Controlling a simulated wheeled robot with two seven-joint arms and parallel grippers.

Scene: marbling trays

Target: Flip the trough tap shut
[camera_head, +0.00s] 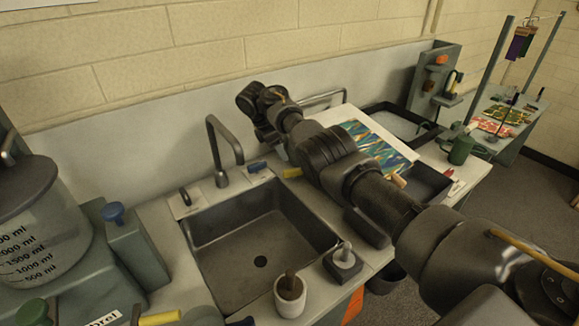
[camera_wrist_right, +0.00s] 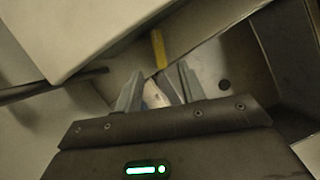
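My right gripper (camera_wrist_right: 160,75) shows in the right wrist view with its two grey fingers apart. A pale, narrow part (camera_wrist_right: 155,95) lies between or beyond the fingers; I cannot tell whether they touch it. A yellow lever (camera_wrist_right: 158,48) stands just past the fingertips. In the head view a yellow lever (camera_head: 291,172) lies by the sink's back right corner, partly behind my right arm. A blue lever (camera_head: 257,166) sits beside the gooseneck tap (camera_head: 216,150). A bent metal pipe (camera_head: 322,97) rises behind my right arm, its base hidden. My left gripper is not in view.
An empty grey sink (camera_head: 235,240) fills the middle. A white mortar (camera_head: 290,298) and a block with a pale knob (camera_head: 343,262) stand at its front edge. A patterned sheet (camera_head: 375,145) and a dark tray (camera_head: 385,108) lie behind my right arm.

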